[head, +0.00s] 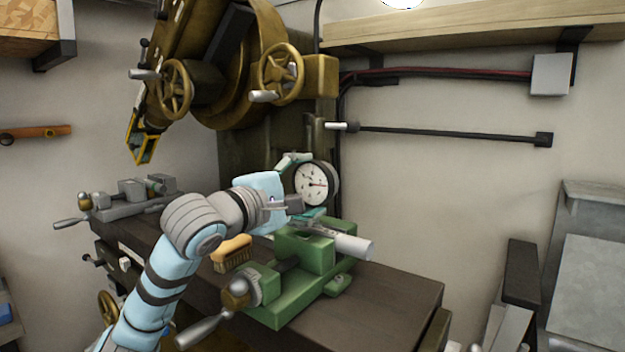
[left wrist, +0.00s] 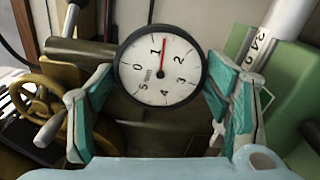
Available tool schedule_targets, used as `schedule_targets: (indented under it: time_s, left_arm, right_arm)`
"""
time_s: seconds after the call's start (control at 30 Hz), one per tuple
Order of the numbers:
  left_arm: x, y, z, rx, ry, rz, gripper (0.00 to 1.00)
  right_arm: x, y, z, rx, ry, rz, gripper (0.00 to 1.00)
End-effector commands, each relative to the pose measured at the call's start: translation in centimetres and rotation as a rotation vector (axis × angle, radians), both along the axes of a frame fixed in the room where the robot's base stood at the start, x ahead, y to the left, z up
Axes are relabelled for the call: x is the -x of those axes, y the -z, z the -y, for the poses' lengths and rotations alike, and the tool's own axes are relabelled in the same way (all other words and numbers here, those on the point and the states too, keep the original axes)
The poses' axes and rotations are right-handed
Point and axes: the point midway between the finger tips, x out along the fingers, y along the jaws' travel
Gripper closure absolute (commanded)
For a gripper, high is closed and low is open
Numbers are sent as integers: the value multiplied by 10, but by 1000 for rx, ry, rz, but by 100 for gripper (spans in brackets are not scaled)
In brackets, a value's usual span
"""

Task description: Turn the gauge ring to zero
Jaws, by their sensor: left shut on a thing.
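The round gauge (head: 312,184) has a white face and a dark ring, and stands upright above the bench. In the left wrist view the gauge (left wrist: 161,68) faces me, with its 0 at the left and the red needle pointing almost straight up, just past the 1. My left gripper (head: 303,189) is shut on the gauge ring, one teal-padded finger on each side of it; both fingers also show in the left wrist view (left wrist: 160,88). The exact contact of the pads is partly hidden. My right gripper is in neither view.
A green vise (head: 305,262) holding a pale cylinder (head: 352,246) is just below the gauge. A brush (head: 232,254) and a grey vise (head: 132,198) are on the dark bench (head: 395,296). A brown machine with handwheels (head: 281,72) rises behind.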

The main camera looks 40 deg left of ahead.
Motion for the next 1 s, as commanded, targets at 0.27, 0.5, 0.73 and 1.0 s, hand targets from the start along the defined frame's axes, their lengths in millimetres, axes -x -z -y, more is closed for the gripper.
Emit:
schedule_targets:
  time_s: [0.27, 0.5, 0.73, 1.0]
  left_arm:
    - [0, -2, 0, -383, 0, -11, 44]
    - [0, -2, 0, -702, 0, -18, 44]
    - [0, -2, 0, -995, 1, -24, 44]
    - [0, -1, 0, -1238, 0, -27, 44]
  right_arm:
    - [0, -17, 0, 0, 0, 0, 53]
    - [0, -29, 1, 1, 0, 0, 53]
    - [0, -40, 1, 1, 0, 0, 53]
    - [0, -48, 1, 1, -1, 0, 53]
